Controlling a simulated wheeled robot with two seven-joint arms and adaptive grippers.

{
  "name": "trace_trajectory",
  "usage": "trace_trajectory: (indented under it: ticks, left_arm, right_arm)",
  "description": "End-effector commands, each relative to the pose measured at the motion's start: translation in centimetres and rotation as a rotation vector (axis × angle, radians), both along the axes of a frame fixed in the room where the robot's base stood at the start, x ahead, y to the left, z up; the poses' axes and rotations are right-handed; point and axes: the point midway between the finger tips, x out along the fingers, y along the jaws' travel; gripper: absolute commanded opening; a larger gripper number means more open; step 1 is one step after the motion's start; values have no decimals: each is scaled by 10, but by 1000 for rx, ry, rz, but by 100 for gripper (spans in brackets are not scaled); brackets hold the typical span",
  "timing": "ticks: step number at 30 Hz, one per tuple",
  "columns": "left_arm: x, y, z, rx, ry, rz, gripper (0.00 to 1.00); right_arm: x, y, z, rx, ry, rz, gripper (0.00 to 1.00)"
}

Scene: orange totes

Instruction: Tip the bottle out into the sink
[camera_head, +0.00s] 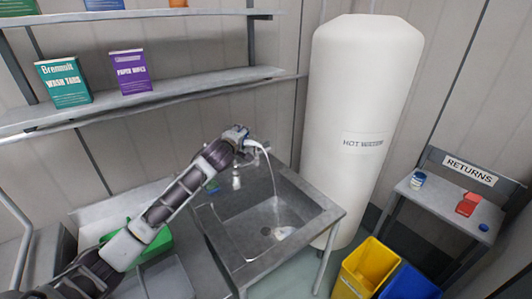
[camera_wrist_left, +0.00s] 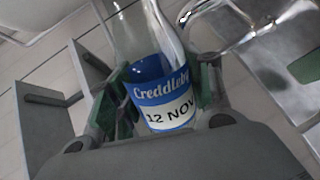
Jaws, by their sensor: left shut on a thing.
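My left gripper (camera_head: 238,138) is over the back of the steel sink (camera_head: 312,208). It is shut on a clear glass bottle (camera_head: 254,146), which is tilted with its mouth end toward the right. In the left wrist view the bottle (camera_wrist_left: 160,62) sits between the green-padded fingers (camera_wrist_left: 166,98), its blue and white label reading "Creddleby" and "12 NOV". In the head view a thin pale arc (camera_head: 272,178) runs from the bottle's mouth end down into the basin. A whitish patch (camera_head: 284,233) lies on the basin floor near the drain. My right gripper is out of view.
A chrome tap (camera_wrist_left: 232,35) is close to the bottle. A white hot water tank (camera_head: 362,100) stands right of the sink. Further right are a RETURNS stand (camera_head: 440,208) and yellow (camera_head: 366,268) and blue (camera_head: 408,284) bins. Shelves (camera_head: 180,84) holding boxes hang behind.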

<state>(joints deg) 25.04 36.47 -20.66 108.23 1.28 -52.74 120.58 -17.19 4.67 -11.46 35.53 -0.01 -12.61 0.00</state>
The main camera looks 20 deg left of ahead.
Motion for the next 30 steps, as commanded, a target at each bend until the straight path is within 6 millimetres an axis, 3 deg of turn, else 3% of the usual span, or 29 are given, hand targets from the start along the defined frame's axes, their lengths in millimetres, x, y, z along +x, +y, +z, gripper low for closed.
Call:
trace_trajectory:
  ticks: [30]
  left_arm:
    - [0,-5,10,122,5,0,25]
  right_arm:
    - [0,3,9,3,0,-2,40]
